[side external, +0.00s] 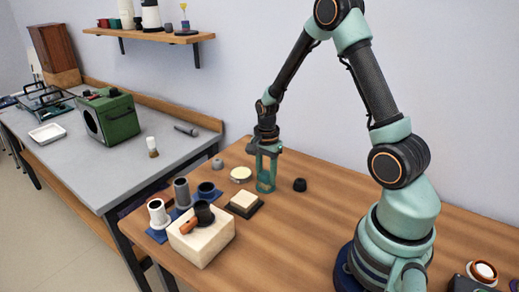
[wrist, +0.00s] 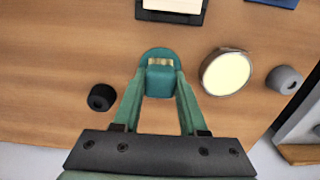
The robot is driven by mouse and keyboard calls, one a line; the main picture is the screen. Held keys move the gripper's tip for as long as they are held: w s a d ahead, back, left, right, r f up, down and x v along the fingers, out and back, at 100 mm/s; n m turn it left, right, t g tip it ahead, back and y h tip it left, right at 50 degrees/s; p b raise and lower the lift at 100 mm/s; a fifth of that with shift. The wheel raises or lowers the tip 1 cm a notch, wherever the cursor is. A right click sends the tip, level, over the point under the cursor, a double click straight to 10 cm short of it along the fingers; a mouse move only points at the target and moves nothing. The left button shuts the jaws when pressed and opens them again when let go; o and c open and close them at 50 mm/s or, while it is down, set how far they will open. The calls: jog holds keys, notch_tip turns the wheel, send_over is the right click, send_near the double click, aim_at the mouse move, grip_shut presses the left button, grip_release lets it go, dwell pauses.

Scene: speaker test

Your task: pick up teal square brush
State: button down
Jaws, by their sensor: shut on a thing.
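The teal square brush (wrist: 160,82) shows in the wrist view between my fingertips, with a small pale patch near its far end. My gripper (wrist: 160,75) is shut on it, one teal finger on each side. In the side view my gripper (side external: 266,186) points down, with its tips at or just above the wooden table. There the brush cannot be told apart from the similar teal fingers. I cannot tell whether the brush touches the table.
A round cream-topped disc (side external: 241,174) and a grey knob (side external: 217,164) are left of my gripper. A black knob (side external: 299,185) is to the right. A cream block on a dark base (side external: 244,199) and a pale box (side external: 201,241) stand nearer. The table's right part is mostly clear.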

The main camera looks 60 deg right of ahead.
aim_at(266, 173)
notch_tip(266, 173, up, 20)
dwell(0.6)
jog(key=c, duration=1.2)
grip_release()
grip_shut()
jog(key=shift+w+a+f, duration=0.1)
jog(key=shift+w+f, duration=1.4)
jog(key=shift+f, duration=1.4)
jog(key=shift+w+a+f, duration=0.1)
jog(key=shift+w+f, duration=1.4)
jog(key=shift+f, duration=1.45)
jog(key=shift+w+a+f, duration=0.1)
jog(key=shift+w+f, duration=1.4)
jog(key=shift+f, duration=1.4)
